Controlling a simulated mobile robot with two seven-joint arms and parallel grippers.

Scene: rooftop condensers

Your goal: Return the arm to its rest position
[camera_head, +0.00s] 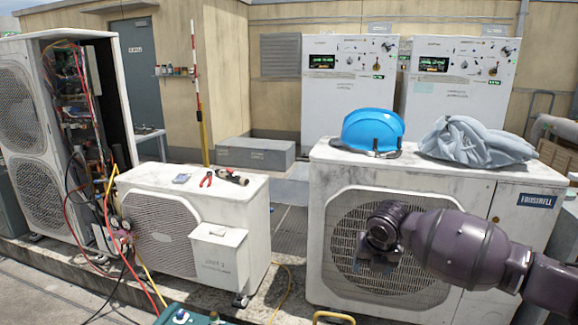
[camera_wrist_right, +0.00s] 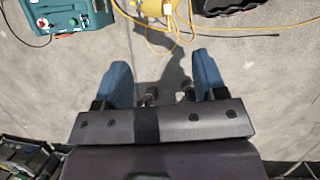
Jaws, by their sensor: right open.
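My right arm comes in from the right of the head view, in front of the large white condenser (camera_head: 333,180) with the round fan grille. Its right gripper (camera_head: 376,266) points down before the grille. In the right wrist view the gripper (camera_wrist_right: 164,75) has its two blue fingers spread wide, with nothing between them but grey floor. My left arm and gripper are not in view.
A blue hard hat (camera_head: 372,128) and a grey cloth (camera_head: 475,142) lie on the large condenser. A smaller condenser (camera_head: 160,235) with tools on top stands left. An opened unit (camera_head: 30,130) trails wires.

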